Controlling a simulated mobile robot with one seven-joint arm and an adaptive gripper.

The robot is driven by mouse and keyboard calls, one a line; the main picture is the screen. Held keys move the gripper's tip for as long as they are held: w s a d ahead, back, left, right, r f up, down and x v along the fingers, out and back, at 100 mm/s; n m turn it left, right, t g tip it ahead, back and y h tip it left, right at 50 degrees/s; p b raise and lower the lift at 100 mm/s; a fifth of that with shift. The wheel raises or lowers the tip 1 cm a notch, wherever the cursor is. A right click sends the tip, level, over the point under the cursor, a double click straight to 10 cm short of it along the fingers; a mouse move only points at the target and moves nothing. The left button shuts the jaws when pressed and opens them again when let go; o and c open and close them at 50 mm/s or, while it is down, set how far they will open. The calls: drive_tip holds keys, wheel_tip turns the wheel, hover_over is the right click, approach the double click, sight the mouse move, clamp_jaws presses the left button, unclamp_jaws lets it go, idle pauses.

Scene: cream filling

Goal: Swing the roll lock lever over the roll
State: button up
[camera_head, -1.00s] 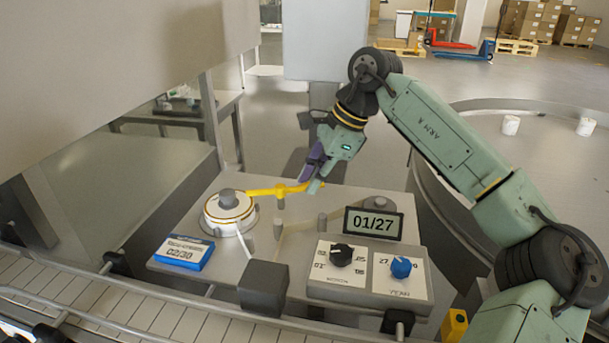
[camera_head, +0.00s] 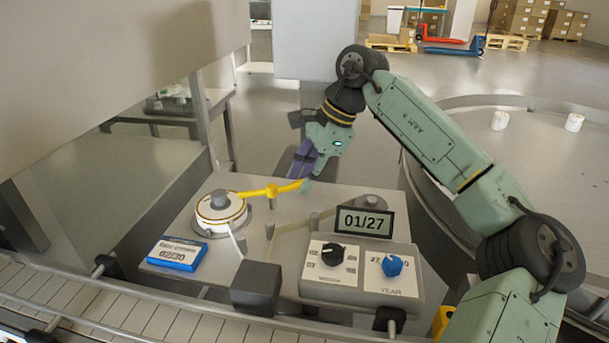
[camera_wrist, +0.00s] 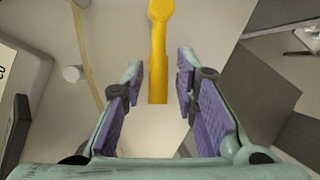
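The yellow roll lock lever (camera_head: 285,188) lies level on its short post on the machine top. Its left end reaches the right edge of the white roll (camera_head: 212,220) in the head view; I cannot tell whether it is over the roll or beside it. The roll has orange rings and a grey hub. My gripper (camera_head: 306,181) is at the lever's free right end. In the wrist view my gripper (camera_wrist: 159,85) is open, with purple pads on both sides of the lever's end (camera_wrist: 158,80) and a gap on each side.
A blue-edged date card (camera_head: 177,254) lies in front of the roll. A display reading 01/27 (camera_head: 364,222) and a panel with a black knob (camera_head: 332,254) and a blue knob (camera_head: 391,265) stand to the right. Small posts and a strip cross the machine top.

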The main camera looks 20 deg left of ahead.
drive_tip(key=shift+o, duration=0.5)
drive_tip(key=v, duration=1.2)
